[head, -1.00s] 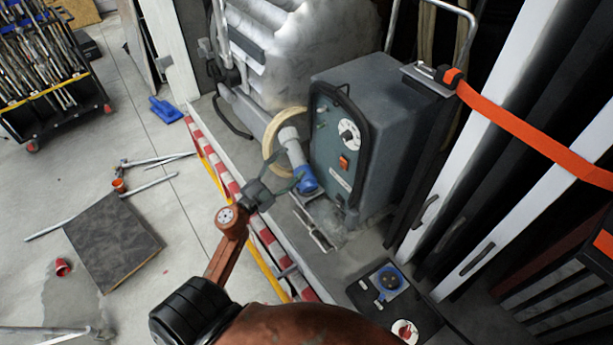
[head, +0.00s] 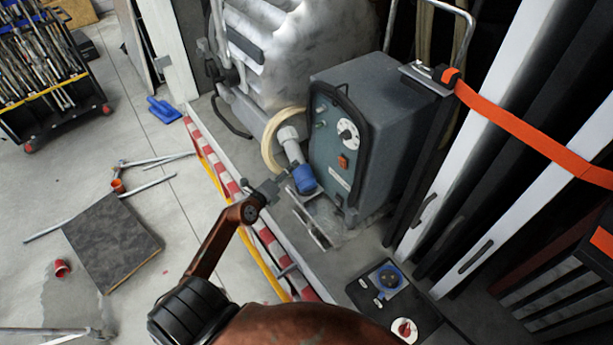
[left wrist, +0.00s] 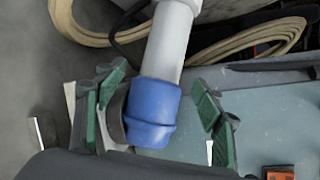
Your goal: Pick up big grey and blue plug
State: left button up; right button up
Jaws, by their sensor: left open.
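The big grey and blue plug (head: 293,154) leans against the front of a dark grey machine, its grey body up and its blue end (head: 304,179) down. In the left wrist view the blue end (left wrist: 152,112) lies between the fingers of my left gripper (left wrist: 160,115), with the grey body (left wrist: 168,45) reaching up and away. My left gripper (head: 284,188) is open, with green-padded fingers on either side of the blue end. A gap shows on the right side; whether the left finger touches cannot be told. My right gripper is not in view.
The grey machine (head: 375,130) with a dial stands right behind the plug. A coiled beige hose (head: 268,145) is beside it. A red-and-white striped edge (head: 222,172) borders the truck bed. An orange strap (head: 530,130) crosses at right.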

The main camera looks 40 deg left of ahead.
aim_at(296, 157)
pick_arm(q)
jog(key=shift+x, duration=2)
jog(key=shift+d, duration=0.1)
jog(key=shift+s+r, duration=0.1)
jog(key=shift+c, duration=0.3)
jog(key=c, duration=1.6)
grip_shut()
jog(key=shift+r, duration=0.1)
